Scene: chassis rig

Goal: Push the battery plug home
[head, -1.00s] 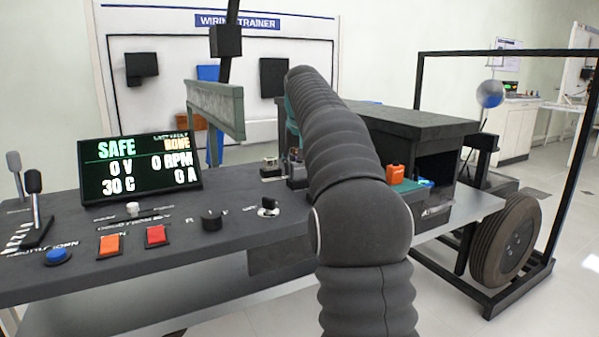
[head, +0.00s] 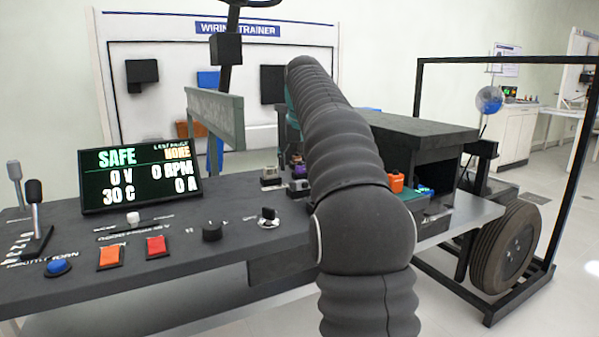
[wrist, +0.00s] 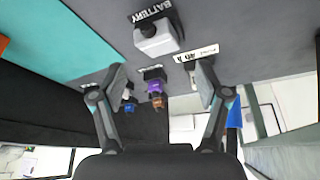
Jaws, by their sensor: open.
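In the wrist view a pale grey block (wrist: 158,40) with a dark round spot sits beside the BATTERY label (wrist: 150,12), ahead of my fingertips. I cannot tell how far any plug is seated there. A purple connector (wrist: 156,88) with a brown-orange end shows between my fingers, lower in the picture. My gripper (wrist: 161,76) is open, one finger on each side, with nothing visibly held. In the head view my arm hides the gripper.
A small blue-ended part (wrist: 129,105) lies near the left finger. The bench (head: 190,262) carries a SAFE display (head: 138,179), an orange button (head: 110,257), a red button (head: 155,246) and knobs. A dark open box (head: 425,133) and a wheel (head: 505,247) are right of my arm.

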